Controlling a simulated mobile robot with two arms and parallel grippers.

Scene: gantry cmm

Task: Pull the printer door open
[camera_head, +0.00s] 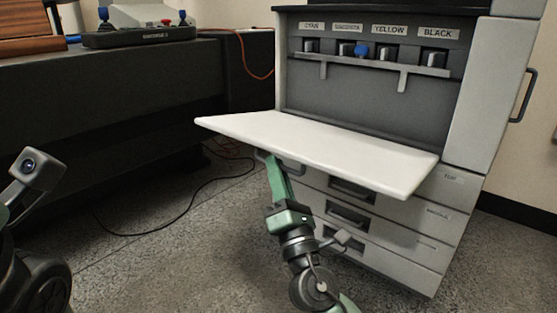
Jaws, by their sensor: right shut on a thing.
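The printer door (320,147) is a white panel hinged along its lower edge on the printer (370,88). It is swung down to about level, and the printer's inside is uncovered. My right gripper (268,160) is at the front edge of the door from below, shut on the door handle (289,165), which is partly hidden under the panel. Part of my left arm shows at the left edge, but its gripper is not visible.
Inside the printer are cartridge slots labelled cyan, magenta, yellow and black (437,58). Drawers (348,215) sit below the door. A dark desk (110,115) with a control box (140,33) stands at the left. A black cable (150,232) lies on the carpet.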

